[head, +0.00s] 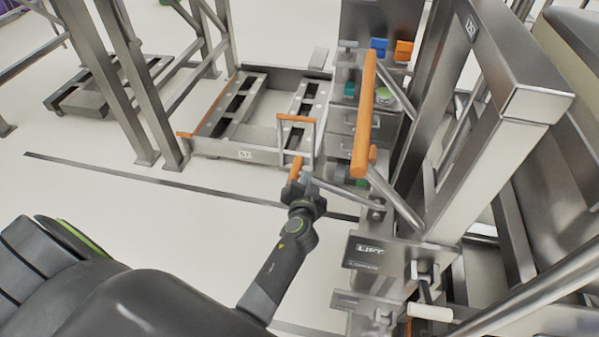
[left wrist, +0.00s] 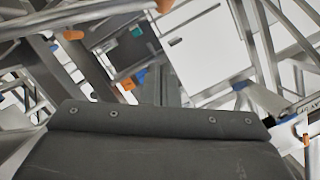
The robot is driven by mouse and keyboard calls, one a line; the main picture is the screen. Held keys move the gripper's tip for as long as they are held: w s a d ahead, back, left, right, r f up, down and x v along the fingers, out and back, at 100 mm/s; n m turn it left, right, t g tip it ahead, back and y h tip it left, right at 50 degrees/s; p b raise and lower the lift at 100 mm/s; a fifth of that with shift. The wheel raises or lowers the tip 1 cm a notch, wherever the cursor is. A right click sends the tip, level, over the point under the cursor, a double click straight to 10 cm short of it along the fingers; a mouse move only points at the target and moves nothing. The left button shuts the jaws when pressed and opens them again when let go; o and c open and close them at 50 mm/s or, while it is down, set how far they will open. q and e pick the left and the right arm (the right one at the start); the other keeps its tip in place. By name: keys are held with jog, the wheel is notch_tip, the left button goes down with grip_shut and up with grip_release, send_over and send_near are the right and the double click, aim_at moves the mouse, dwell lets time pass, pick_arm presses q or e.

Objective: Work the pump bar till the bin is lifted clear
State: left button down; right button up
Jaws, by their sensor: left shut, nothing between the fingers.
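The pump bar (head: 364,115) shows in the head view as an orange grip on two steel arms, raised and tilted beside the lift frame. A lower steel lever (head: 345,193) reaches left from the column beneath it, with an orange end (head: 296,167). My left gripper (head: 301,185) is shut and empty by this lever's orange end, left of and below the pump bar; I cannot tell whether it touches the lever. In the left wrist view a dark part of my gripper fills the bottom. A large steel body (head: 581,130) at the right edge may be the bin; it is cut off. My right gripper is out of view.
A plate marked LIFT (head: 376,253) sits low on the column. A thick steel post (head: 490,165) stands right of the pump bar. A low steel platform (head: 250,115) with an orange-topped handle stands behind. Pale floor lies open to the left.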

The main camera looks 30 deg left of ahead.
pick_arm(q)
send_over(299, 173)
jog(key=s+d, duration=0.1)
jog(key=d, duration=0.2)
jog(key=f, duration=0.1)
jog(key=shift+s+a+f+b, duration=0.1)
jog(key=shift+a+f+b, duration=0.1)
jog(key=shift+a+f, duration=0.3)
jog(key=shift+s+a+f+b, duration=0.1)
jog(key=shift+a+f+b, duration=0.1)
jog(key=shift+f, duration=0.55)
jog(key=shift+s+a+f+b, duration=0.15)
jog(key=shift+a+f, duration=0.2)
jog(key=shift+f, duration=0.25)
jog(key=shift+w, duration=0.1)
